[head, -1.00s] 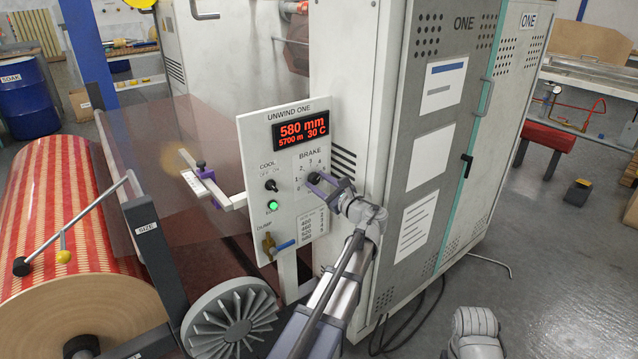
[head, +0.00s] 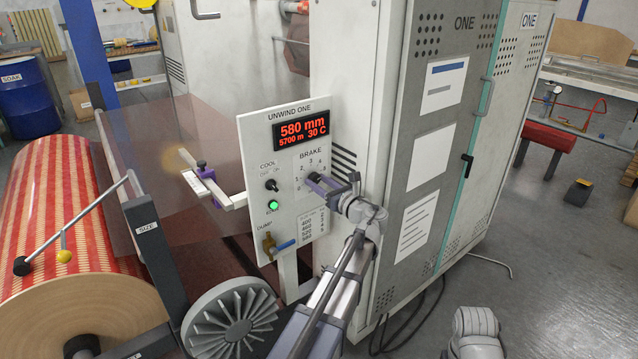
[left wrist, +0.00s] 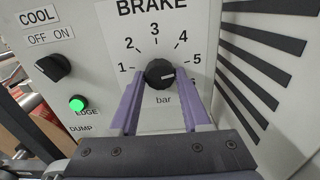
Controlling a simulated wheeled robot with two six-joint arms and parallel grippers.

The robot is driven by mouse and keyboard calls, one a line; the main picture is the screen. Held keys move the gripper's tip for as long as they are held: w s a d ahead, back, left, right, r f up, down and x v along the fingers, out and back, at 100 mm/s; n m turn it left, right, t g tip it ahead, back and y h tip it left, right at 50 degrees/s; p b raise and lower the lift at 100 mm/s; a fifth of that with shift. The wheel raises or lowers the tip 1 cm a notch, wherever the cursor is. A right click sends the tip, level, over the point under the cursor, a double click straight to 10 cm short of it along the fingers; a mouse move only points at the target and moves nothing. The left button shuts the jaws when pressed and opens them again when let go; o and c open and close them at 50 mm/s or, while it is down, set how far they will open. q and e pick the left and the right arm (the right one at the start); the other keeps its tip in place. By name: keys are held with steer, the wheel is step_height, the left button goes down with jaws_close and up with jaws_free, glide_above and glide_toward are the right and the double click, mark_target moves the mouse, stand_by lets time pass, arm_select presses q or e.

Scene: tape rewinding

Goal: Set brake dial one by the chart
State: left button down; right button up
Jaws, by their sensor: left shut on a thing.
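The display (head: 300,130) reads 580 mm. My right gripper is out of view.
The COOL switch (left wrist: 53,67), a lit green button (left wrist: 77,103) and the DUMP valve (head: 270,246) are left of the dial. A grey cabinet (head: 430,150) stands right of the panel. A red-patterned roll (head: 70,200) lies at left.

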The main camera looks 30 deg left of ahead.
arm_select(q)
steer(key=shift+f, duration=0.1)
steer(key=shift+c, duration=1.9)
jaws_free()
steer(key=v, duration=0.8)
steer(key=s+d+n+g+h+p, duration=0.3)
steer(key=s+d+n+h+p, duration=0.4)
steer(key=s+d, duration=0.5)
steer(key=s+d+f+n+g+h+p, duration=0.1)
steer(key=s+d+n+g+h+p, duration=0.3)
steer(key=s+d+n+h+p, duration=0.4)
steer(key=s+d+n+p, duration=0.4)
steer(key=d+p, duration=0.1)
steer(key=d, duration=0.4)
steer(key=shift+s+d+f, duration=0.2)
steer(key=shift+d+f, duration=0.05)
